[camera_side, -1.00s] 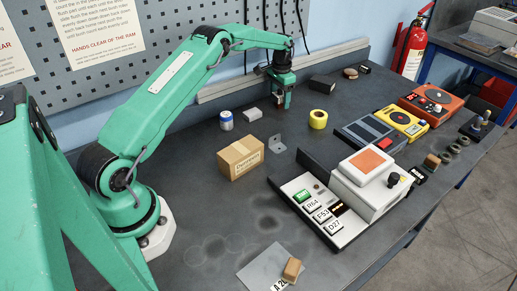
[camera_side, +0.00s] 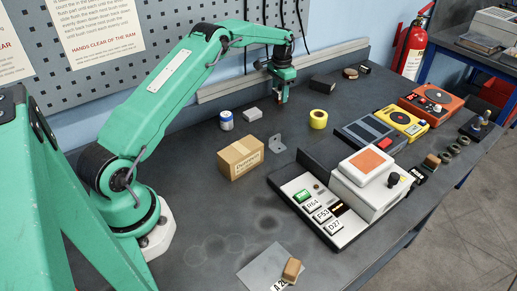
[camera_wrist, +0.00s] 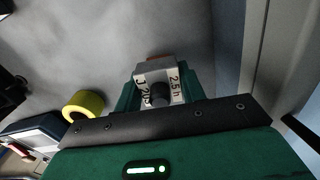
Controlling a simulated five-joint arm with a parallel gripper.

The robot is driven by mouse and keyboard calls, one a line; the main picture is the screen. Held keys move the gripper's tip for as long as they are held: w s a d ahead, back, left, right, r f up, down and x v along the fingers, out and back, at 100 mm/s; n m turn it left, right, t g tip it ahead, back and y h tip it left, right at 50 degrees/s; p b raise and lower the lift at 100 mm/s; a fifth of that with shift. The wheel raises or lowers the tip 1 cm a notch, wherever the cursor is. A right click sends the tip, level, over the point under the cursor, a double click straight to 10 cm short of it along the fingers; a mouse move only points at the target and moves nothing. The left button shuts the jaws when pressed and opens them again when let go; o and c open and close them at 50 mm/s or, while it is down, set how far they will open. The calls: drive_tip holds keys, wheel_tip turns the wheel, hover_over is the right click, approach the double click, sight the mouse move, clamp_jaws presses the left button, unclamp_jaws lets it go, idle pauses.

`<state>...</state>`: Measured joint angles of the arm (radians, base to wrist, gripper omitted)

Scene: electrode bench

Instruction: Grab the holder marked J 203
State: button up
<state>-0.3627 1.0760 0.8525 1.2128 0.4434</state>
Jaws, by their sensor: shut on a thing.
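The holder marked J 203 (camera_wrist: 155,73) sits between the green fingers of my gripper (camera_wrist: 160,92) in the wrist view. It is a pale block with a dark round knob, and its faces read "J 203" and "25 h". A brown part shows at its far edge. In the side view my gripper (camera_side: 281,97) points down over the back of the bench, behind the yellow roll. There the holder is mostly hidden by the fingers, and only a small bit shows at their tips. The gripper is shut on the holder, which appears a little above the bench.
The yellow roll (camera_side: 318,119), a light grey block (camera_side: 252,114) and a blue-white can (camera_side: 226,120) stand nearby. A cardboard box (camera_side: 240,158) is nearer the front. The white press (camera_side: 370,184) has a tray with labelled slots (camera_side: 318,211). The front left bench is mostly clear.

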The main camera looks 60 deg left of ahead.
wheel_tip(320, 180, up, 2)
drive_tip(key=shift+r, duration=0.2)
drive_tip(key=s+d+r, duration=0.2)
drive_tip(key=d+r, duration=0.5)
drive_tip(key=d, duration=0.4)
drive_tip(key=shift+d, duration=0.25)
drive_tip(key=shift+d, duration=0.15)
